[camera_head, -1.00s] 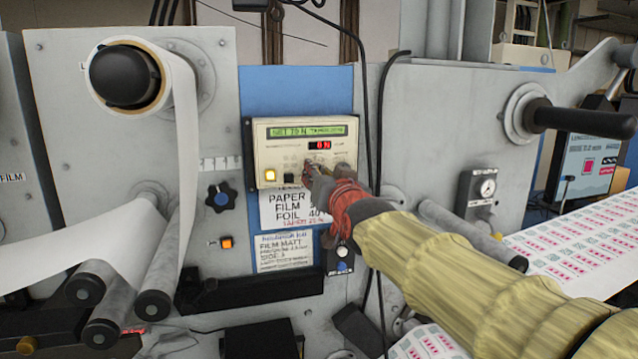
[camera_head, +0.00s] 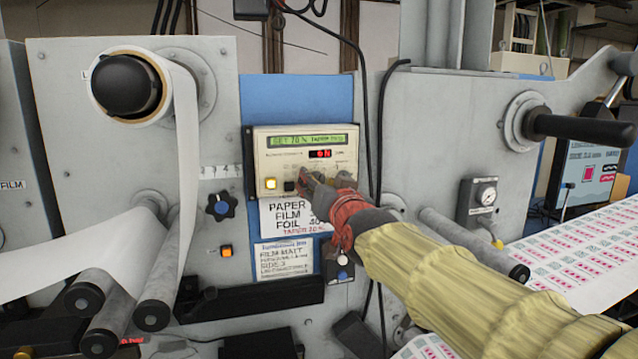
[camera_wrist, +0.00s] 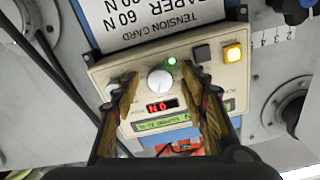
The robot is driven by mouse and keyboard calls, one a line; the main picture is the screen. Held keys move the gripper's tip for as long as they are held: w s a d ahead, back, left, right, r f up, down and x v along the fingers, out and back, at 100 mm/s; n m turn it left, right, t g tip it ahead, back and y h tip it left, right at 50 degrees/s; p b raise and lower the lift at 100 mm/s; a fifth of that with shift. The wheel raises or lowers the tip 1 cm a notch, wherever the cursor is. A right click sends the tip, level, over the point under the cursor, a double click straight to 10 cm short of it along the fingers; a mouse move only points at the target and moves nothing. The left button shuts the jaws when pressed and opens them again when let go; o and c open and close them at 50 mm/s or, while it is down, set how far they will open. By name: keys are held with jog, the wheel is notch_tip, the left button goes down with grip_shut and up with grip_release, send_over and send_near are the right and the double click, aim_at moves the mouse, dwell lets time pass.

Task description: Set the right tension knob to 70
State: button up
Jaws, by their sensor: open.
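The cream control panel (camera_head: 262,160) faces me; its green display (camera_head: 308,140) appears to read SET 70 N, with more text after it. A red readout (camera_head: 320,154) below appears to read 0 N. In the wrist view, the panel is upside down. A white knob (camera_wrist: 160,81) lies between the fingertips of my gripper (camera_wrist: 158,82), which is open with visible gaps beside the knob. In the head view, my gripper (camera_head: 318,180) covers the knobs.
A lit yellow button (camera_wrist: 233,53), a dark button (camera_wrist: 202,53) and a green lamp (camera_wrist: 172,61) sit near the knobs. A tension card (camera_head: 290,216) hangs below the panel. A black cable (camera_head: 380,130) runs down just right of it. A black star knob (camera_head: 221,207) is at left.

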jog(key=s+d, duration=0.2)
jog(key=s, duration=0.9)
jog(key=shift+s, duration=0.2)
jog(key=shift+d, duration=0.1)
jog(key=s+f+n+g+b, duration=0.1)
jog(key=s+f+g, duration=0.2)
jog(key=f, duration=0.5)
jog(key=s+f+g, duration=0.2)
jog(key=f+g, duration=0.1)
jog(key=f, duration=0.6)
jog(key=s+d+f+g+h+b, duration=0.1)
jog(key=s+d+f+b, duration=0.3)
jog(key=f, duration=0.8)
jog(key=s+d+f+g+h+b, duration=0.1)
jog(key=s+d+f+g+b, duration=0.2)
jog(key=s+f+b, duration=0.5)
jog(key=s+d+f+g+h+b, duration=0.1)
jog(key=s+d+f+b, duration=0.4)
jog(key=s+f, duration=0.5)
jog(key=shift+s+f+m+g+b, duration=0.4)
jog(key=shift+f+b, duration=0.65)
jog(key=shift+f, duration=2.3)
jog(key=shift+w, duration=0.1)
